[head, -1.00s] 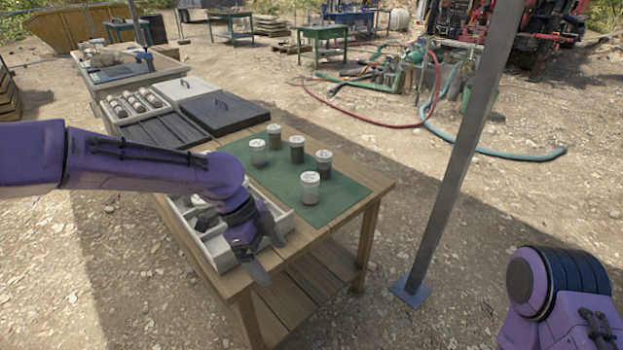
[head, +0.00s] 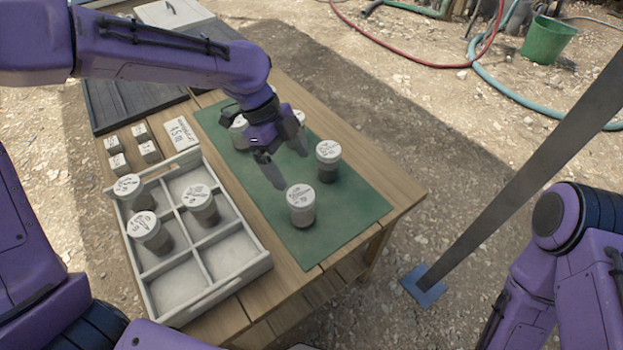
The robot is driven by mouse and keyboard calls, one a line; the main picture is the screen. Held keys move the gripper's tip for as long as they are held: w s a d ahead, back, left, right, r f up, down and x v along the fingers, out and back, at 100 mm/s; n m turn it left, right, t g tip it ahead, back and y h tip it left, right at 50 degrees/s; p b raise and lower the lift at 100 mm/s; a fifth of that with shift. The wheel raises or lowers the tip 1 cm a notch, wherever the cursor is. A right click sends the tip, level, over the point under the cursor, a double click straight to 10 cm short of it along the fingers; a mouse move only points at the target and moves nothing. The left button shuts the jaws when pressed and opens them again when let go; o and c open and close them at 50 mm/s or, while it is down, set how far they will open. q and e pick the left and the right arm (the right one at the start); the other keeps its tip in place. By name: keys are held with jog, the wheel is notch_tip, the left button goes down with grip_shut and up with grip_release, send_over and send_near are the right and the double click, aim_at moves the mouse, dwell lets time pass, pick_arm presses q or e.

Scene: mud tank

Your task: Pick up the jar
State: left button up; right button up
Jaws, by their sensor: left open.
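Several jars with white lettered lids stand on a green mat (head: 345,217) on the wooden table. The nearest jar (head: 301,206) is upright near the mat's front edge. Another jar (head: 327,160) stands behind it to the right. A jar (head: 239,132) and one more jar (head: 299,118) are partly hidden behind my left gripper (head: 290,170). My left gripper is open and empty, pointing down over the mat, just behind and left of the nearest jar. Whether it touches any jar is unclear. My right gripper is out of view; only part of that arm shows at the lower right.
A pale divided tray (head: 262,268) left of the mat holds three jars (head: 150,233), with other compartments empty. Small white blocks (head: 148,149) and a label card (head: 181,133) lie behind it. A slanted metal post (head: 520,190) stands right of the table.

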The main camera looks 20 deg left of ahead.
aim_at(299, 195)
pick_arm(q)
jog(key=f, duration=0.1)
jog(key=s+d+f, duration=0.1)
jog(key=s+f, duration=0.1)
jog(key=shift+s+d+f, duration=0.2)
jog(key=shift+d, duration=0.15)
jog(key=shift+s+d+f, duration=0.1)
jog(key=shift+s+f, duration=0.15)
jog(key=shift+s, duration=0.05)
jog(key=x, duration=0.5)
jog(key=shift+w+a+f+b, duration=0.1)
jog(key=shift+w+a+b, duration=0.15)
jog(key=shift+w+b, duration=0.15)
jog(key=shift+s+d+f, duration=0.1)
jog(key=shift+d+f, duration=0.05)
jog(key=shift+f, duration=0.05)
jog(key=shift+s+r, duration=0.1)
jog(key=shift+s, duration=0.05)
jog(key=c, duration=1.2)
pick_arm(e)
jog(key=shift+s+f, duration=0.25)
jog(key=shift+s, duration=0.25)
